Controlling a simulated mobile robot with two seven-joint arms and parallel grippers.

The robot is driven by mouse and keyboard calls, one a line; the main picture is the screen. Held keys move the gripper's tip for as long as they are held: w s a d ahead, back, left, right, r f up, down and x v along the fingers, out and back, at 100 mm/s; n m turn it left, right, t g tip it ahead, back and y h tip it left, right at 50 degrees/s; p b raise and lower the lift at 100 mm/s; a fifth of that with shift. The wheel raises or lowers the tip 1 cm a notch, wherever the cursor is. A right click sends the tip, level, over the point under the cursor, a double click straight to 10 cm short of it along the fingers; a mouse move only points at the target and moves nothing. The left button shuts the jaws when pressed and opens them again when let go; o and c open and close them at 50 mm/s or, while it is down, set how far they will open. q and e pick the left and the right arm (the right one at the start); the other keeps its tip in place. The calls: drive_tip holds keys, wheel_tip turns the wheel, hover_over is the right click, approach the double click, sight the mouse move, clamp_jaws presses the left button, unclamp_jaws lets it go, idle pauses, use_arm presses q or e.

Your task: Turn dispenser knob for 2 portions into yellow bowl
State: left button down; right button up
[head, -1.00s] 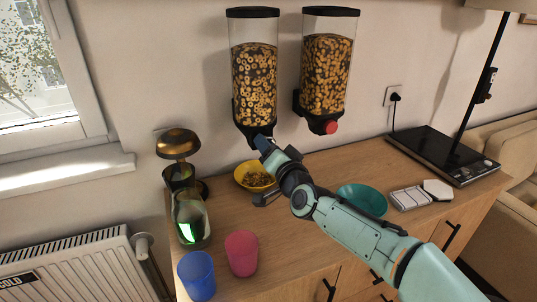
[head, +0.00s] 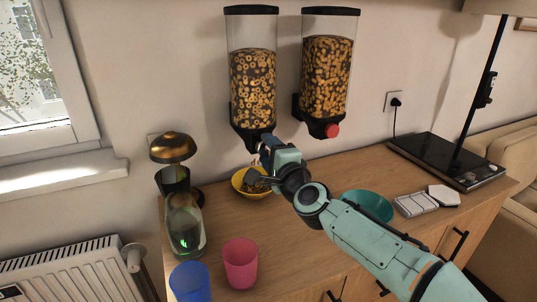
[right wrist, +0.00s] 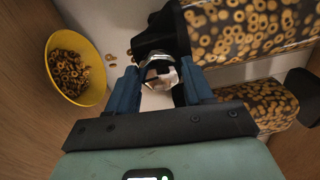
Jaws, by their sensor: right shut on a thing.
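The left dispenser (head: 253,88), full of cereal rings, hangs on the wall. My right gripper (head: 266,147) is at its lower outlet and hides its knob in the head view. In the right wrist view the two blue fingers are shut on a shiny, pale knob (right wrist: 160,74) at the black outlet. The yellow bowl (head: 238,187) stands on the counter below, partly covered by my gripper. It holds cereal rings, and it also shows in the right wrist view (right wrist: 97,82). A few rings (right wrist: 111,58) are outside its rim there, falling or lying loose. My left gripper is out of view.
A second dispenser (head: 327,75) with a red knob (head: 331,131) hangs to the right. A teal bowl (head: 370,206), pink cup (head: 240,265), blue cup (head: 189,283) and glass bottle with green contents (head: 185,235) stand around my arm. A lamp (head: 465,160) stands at right.

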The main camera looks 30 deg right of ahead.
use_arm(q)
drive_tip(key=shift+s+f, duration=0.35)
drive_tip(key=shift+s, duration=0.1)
use_arm(e)
drive_tip(key=shift+m, duration=0.7)
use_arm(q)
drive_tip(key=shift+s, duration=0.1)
use_arm(e)
drive_tip(key=o, duration=1)
drive_tip(key=shift+o, duration=0.2)
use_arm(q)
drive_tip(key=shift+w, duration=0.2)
use_arm(e)
drive_tip(key=s, duration=1.3)
drive_tip(key=shift+s+a, duration=0.2)
drive_tip(key=shift+a, duration=0.15)
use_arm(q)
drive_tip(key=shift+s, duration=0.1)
